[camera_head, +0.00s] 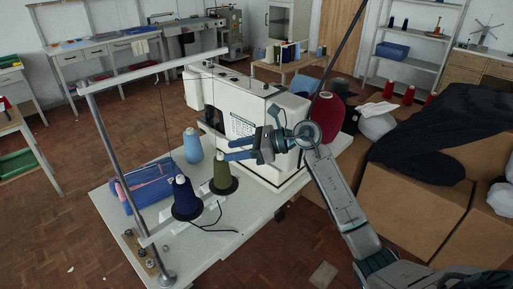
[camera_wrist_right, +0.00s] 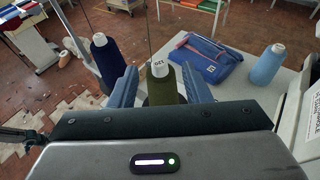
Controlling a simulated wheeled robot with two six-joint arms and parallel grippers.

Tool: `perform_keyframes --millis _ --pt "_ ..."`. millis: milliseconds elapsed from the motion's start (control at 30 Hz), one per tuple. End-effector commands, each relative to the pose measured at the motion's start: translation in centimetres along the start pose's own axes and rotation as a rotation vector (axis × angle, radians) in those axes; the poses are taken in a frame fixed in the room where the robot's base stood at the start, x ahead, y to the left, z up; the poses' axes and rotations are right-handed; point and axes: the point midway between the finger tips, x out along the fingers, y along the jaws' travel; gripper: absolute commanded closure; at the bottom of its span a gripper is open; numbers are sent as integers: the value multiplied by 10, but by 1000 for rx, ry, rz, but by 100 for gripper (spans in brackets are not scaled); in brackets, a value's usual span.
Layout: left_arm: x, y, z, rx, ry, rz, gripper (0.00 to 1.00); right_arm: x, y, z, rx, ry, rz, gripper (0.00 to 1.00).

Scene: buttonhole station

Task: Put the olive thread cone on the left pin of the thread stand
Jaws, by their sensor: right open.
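The olive thread cone (camera_head: 222,174) stands upright on a dark round base of the thread stand (camera_head: 207,216), at the front of the table. The navy cone (camera_head: 184,195) stands on the other base, to its left. My right gripper (camera_head: 228,149) is open, its blue fingers pointing left near the olive cone's top. In the right wrist view the olive cone (camera_wrist_right: 162,84) shows between the two open fingers (camera_wrist_right: 160,82); contact cannot be told. The navy cone (camera_wrist_right: 104,58) is left of the fingers. The pins are hidden by the cones. My left gripper is not in view.
A light blue cone (camera_head: 193,146) and a blue pouch (camera_head: 147,185) stand on the table behind the stand. The white sewing machine (camera_head: 243,118) is close behind my right gripper. A metal post and overhead bar (camera_head: 150,70) rise at the left. Cardboard boxes (camera_head: 410,205) are at the right.

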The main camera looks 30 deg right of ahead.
Motion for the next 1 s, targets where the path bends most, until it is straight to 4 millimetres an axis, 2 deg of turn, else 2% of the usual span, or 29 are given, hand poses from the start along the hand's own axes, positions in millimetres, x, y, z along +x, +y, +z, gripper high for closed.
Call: perform_keyframes --millis 33,300,500,700,1000 --pt "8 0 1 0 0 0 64 -8 0 -5 -5 5 -3 56" --pt "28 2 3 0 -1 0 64 -52 -1 -5 -3 5 -3 56" --pt "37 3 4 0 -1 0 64 -75 0 -3 -3 3 -2 56" --pt "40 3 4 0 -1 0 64 -85 0 -1 -1 1 0 56" --pt "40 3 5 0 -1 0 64 -86 0 0 0 0 1 56"
